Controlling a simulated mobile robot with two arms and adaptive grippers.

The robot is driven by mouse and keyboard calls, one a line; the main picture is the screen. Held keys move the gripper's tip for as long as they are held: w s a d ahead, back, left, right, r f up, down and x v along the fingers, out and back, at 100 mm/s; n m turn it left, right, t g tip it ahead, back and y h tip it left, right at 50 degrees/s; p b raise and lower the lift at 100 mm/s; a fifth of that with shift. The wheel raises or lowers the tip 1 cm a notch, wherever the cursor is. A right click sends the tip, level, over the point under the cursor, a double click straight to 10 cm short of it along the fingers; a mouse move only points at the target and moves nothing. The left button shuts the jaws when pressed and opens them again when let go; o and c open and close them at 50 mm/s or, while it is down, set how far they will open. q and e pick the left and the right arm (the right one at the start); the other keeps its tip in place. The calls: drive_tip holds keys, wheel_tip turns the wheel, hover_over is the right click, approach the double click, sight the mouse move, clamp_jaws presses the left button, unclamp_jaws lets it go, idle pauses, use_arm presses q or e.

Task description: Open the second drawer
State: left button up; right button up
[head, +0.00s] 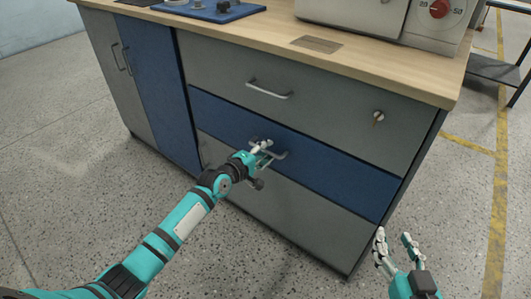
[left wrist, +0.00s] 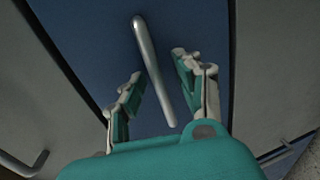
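The second drawer (head: 325,160) is the blue front in the middle of the cabinet's right-hand stack, and it appears closed. Its bar handle (head: 279,155) is partly hidden by my left gripper (head: 261,151). In the left wrist view the silver handle (left wrist: 154,70) runs lengthwise between the fingers of my left gripper (left wrist: 156,88). The fingers stand apart on either side of the handle, and a gap shows on the right side. My right gripper (head: 394,243) is open and empty in front of the cabinet's right end, away from the drawer.
A grey top drawer (head: 300,100) with its own handle (head: 269,90) and a lock key (head: 378,116) lies above. A grey drawer (head: 300,216) lies below. Blue and grey doors stand left. The wooden worktop (head: 250,32) overhangs. The speckled floor in front is clear.

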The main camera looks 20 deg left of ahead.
use_arm(q)
clamp_jaws()
idle(0.3)
idle(0.3)
